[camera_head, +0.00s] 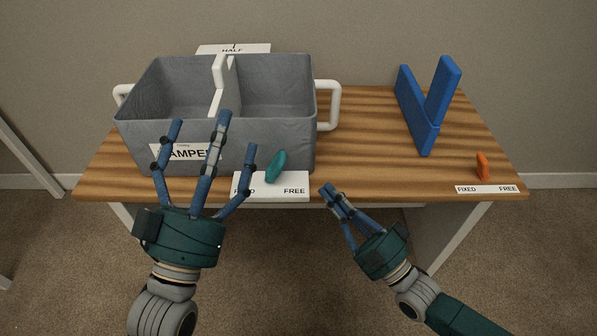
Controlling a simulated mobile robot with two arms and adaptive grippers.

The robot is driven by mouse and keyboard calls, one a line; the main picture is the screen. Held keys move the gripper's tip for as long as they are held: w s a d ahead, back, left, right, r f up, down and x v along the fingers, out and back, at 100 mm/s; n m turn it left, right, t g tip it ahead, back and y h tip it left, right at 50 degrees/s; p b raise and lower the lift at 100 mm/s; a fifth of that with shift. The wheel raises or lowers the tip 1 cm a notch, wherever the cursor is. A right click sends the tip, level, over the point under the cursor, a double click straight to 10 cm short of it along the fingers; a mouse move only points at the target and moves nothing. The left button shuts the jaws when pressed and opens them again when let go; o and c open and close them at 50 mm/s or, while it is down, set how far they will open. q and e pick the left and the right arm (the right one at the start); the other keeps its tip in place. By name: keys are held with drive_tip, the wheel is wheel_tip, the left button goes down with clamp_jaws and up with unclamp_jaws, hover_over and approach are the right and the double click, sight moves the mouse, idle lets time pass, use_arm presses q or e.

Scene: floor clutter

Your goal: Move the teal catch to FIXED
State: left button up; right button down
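The teal catch (276,166) stands tilted, its top leaning right, on a white plate (272,192) at the table's front edge. The plate reads FIXED at left and FREE at right; the catch is between the two words, and a finger partly covers FIXED. My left gripper (213,135) is open, its fingers spread, in front of the grey hamper and left of the catch. It appears empty, and one finger is close to the catch; I cannot tell if they touch. My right gripper (329,191) is shut and empty, right of the plate near the table edge.
The grey divided hamper (290,105) with white handles fills the table's left. A blue V-shaped stand (421,125) is at the back right. An orange catch (483,166) stands by another FIXED/FREE plate (487,189) at front right. The middle of the wooden table (370,150) is clear.

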sight(299, 184)
drive_tip(key=x, duration=0.5)
drive_tip(key=shift+a+r+b, duration=0.15)
drive_tip(key=shift+a+b, duration=0.2)
drive_tip(key=shift+b, duration=0.05)
drive_tip(key=shift+a+r, duration=0.25)
drive_tip(key=shift+a, duration=0.2)
drive_tip(key=shift+a+r, duration=0.25)
drive_tip(key=shift+a, duration=0.25)
use_arm(q)
drive_tip(key=s+r+t+h, duration=0.1)
drive_tip(key=s+r+t, duration=0.2)
drive_tip(key=s+r, duration=0.1)
drive_tip(key=shift+a+r, duration=0.25)
drive_tip(key=shift+r, duration=0.25)
use_arm(e)
drive_tip(key=shift+a+r, duration=0.25)
drive_tip(key=shift+a, duration=0.25)
use_arm(q)
drive_tip(key=shift+w, duration=0.1)
